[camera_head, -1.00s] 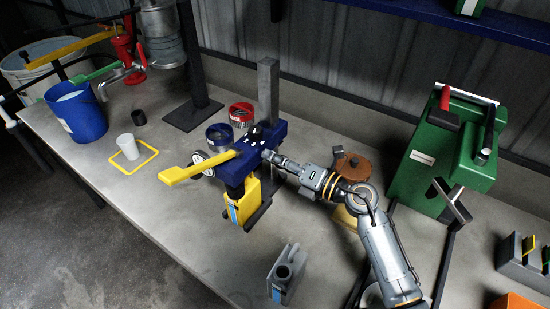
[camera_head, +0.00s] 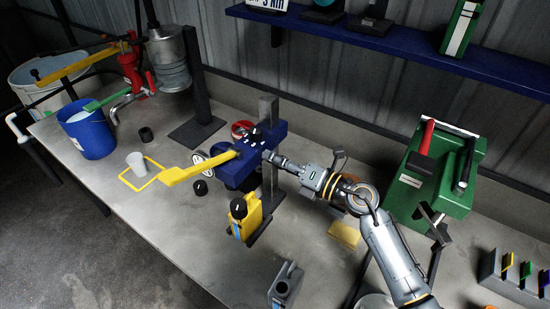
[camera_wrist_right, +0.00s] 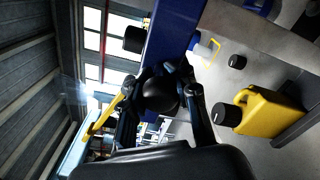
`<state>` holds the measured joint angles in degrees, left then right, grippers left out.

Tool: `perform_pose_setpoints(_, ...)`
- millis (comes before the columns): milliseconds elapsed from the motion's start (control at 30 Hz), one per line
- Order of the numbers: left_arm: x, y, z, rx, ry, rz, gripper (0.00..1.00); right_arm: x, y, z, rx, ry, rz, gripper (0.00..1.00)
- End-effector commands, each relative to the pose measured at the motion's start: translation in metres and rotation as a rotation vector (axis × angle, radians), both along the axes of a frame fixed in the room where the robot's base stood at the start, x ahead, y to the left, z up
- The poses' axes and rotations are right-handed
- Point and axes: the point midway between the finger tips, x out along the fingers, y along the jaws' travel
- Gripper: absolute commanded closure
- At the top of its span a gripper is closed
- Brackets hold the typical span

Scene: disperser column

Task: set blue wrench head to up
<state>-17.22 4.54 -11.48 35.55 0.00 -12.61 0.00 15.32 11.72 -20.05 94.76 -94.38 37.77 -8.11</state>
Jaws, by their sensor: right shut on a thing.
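The blue head (camera_head: 248,158) with its long yellow handle (camera_head: 190,173) sits high on the grey upright post (camera_head: 268,108), with a short length of post above it. My right gripper (camera_head: 269,155) reaches in from the right and meets the side of the head. In the right wrist view my right gripper (camera_wrist_right: 161,108) is shut on a round black knob (camera_wrist_right: 160,92) beside the blue head (camera_wrist_right: 172,38). The exact finger contact is dark. My left gripper is not in view.
A yellow can (camera_head: 246,217) with a black cap stands below the head, apart from it. A green case (camera_head: 437,180) stands right, a grey can (camera_head: 285,284) in front, and a blue bucket (camera_head: 88,135) and white cup (camera_head: 136,163) left. A blue shelf (camera_head: 400,55) runs along the wall.

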Motion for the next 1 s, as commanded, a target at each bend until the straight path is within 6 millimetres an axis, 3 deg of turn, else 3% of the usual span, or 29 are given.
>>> perform_pose_setpoints(267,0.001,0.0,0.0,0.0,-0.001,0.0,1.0,0.002,0.0,0.008,0.009,-0.012,-0.002,1.0)
perform_pose_setpoints(300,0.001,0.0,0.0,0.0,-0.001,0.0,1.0,0.002,0.0,0.008,0.01,-0.013,-0.003,0.68)
perform_pose_setpoints(400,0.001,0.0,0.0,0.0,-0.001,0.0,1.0,0.002,0.0,0.008,0.009,-0.012,-0.003,0.48)
perform_pose_setpoints(767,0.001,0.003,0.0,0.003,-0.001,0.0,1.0,-0.001,-0.003,0.004,0.004,-0.006,-0.001,0.48)
perform_pose_setpoints(1000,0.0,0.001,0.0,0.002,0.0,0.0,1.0,-0.022,-0.034,0.002,0.001,-0.004,-0.003,0.48)
